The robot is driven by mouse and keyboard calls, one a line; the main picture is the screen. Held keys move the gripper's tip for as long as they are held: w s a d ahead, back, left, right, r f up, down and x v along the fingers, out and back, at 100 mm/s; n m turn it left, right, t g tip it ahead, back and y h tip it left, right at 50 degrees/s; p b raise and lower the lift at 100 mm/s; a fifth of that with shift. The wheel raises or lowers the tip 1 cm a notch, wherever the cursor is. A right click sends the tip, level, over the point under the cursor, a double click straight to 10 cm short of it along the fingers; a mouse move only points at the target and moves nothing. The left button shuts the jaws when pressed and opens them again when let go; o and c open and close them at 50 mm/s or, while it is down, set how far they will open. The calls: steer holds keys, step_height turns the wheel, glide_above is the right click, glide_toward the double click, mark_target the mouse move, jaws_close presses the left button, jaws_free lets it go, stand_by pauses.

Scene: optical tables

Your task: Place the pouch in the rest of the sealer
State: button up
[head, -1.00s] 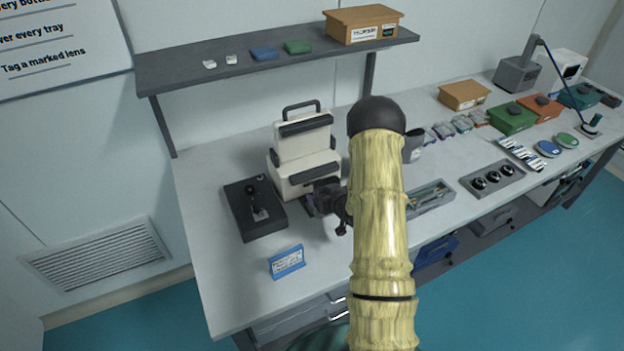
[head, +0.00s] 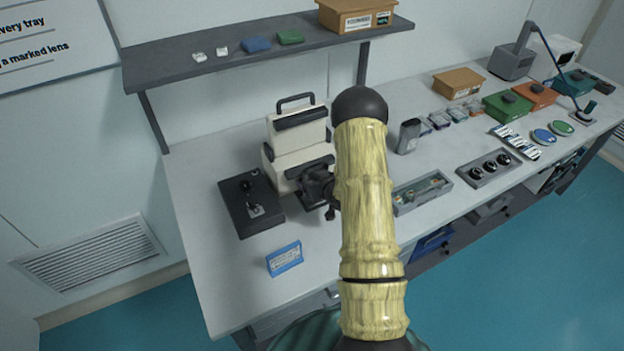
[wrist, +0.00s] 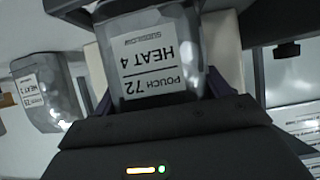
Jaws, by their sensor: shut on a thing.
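The sealer (head: 286,158) is a cream machine with dark bars and a top handle, standing on the table left of my arm. My gripper (head: 318,186) is at the sealer's front right side, close to its lower dark bar. In the wrist view my gripper (wrist: 160,95) is shut on a grey translucent pouch (wrist: 188,32) with a white label reading "POUCH 72 HEAT 4", upside down in the picture. Cream and dark sealer parts show just behind and beside the pouch. The pouch's far end is cut off, so I cannot tell whether it touches the rest.
A second grey pouch (wrist: 65,92) stands apart; it also shows in the head view (head: 409,136). A dark box with a lever (head: 236,212) is left of the sealer, and a blue card (head: 284,258) stands in front. A parts tray (head: 422,192) lies right of my arm.

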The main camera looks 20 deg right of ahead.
steer(key=shift+s, duration=0.15)
steer(key=shift+f, duration=0.25)
steer(key=o, duration=1.3)
steer(key=shift+c, duration=0.2)
steer(key=shift+r, duration=0.15)
steer(key=b+v, duration=0.3)
steer(key=v, duration=0.9)
